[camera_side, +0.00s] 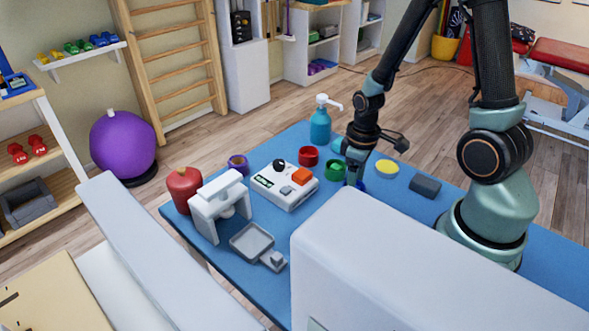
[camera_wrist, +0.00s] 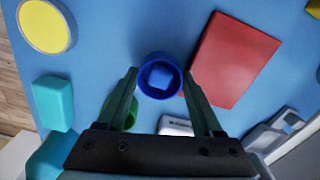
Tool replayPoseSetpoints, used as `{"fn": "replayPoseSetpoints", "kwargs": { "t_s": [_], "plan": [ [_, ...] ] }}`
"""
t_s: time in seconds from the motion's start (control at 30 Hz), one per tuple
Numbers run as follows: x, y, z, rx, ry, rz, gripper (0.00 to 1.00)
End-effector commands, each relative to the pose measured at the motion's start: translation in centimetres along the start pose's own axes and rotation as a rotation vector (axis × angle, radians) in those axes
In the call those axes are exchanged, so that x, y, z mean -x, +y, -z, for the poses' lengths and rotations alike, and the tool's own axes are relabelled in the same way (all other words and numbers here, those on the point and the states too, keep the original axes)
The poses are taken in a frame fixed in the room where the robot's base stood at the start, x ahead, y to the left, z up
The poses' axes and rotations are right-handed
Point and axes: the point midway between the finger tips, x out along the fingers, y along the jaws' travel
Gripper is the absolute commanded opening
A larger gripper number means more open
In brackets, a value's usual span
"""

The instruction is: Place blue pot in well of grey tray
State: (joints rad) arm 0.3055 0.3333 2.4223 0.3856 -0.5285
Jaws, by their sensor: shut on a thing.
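The blue pot (camera_wrist: 146,88) sits between my fingertips in the wrist view, with a lighter blue patch inside its dark rim. My gripper (camera_wrist: 160,82) is shut on it. In the side view my gripper (camera_side: 355,180) points down low over the blue table, and only a small part of the blue pot (camera_side: 362,185) shows beside the fingers. I cannot tell whether the pot touches the table. The grey tray (camera_side: 235,245) lies to the left, near the table's front edge, with a shallow square well and a small raised block at its right corner.
A green pot (camera_side: 335,171) stands close beside my gripper, with a red pot (camera_side: 308,156) behind it. A white device (camera_side: 272,186) with an orange button and a grey-white frame (camera_side: 212,196) stand near the tray. A yellow disc (camera_side: 386,167) lies right. A large white box (camera_side: 400,265) hides the front.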

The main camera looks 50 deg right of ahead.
Motion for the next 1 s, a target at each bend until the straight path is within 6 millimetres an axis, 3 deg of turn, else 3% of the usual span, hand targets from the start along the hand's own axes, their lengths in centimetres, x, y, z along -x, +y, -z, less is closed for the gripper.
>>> {"fn": "replayPoseSetpoints", "kwargs": {
  "t_s": [0.27,0.3,0.33,0.37,0.77,1.0],
  "plan": [
    [-0.3,0.0,0.0,0.0,0.0,0.0,0.1],
    [-0.3,0.0,0.0,0.0,0.0,0.0,0.83],
    [-0.2,0.0,0.0,0.0,0.0,0.0,0.94],
    [-0.2,0.0,0.0,0.0,0.0,0.0,0.98],
    [0.1,0.0,0.0,0.0,0.001,-0.001,0.98],
    [2.8,0.1,0.1,0.0,0.006,-0.003,0.98]
  ]
}}
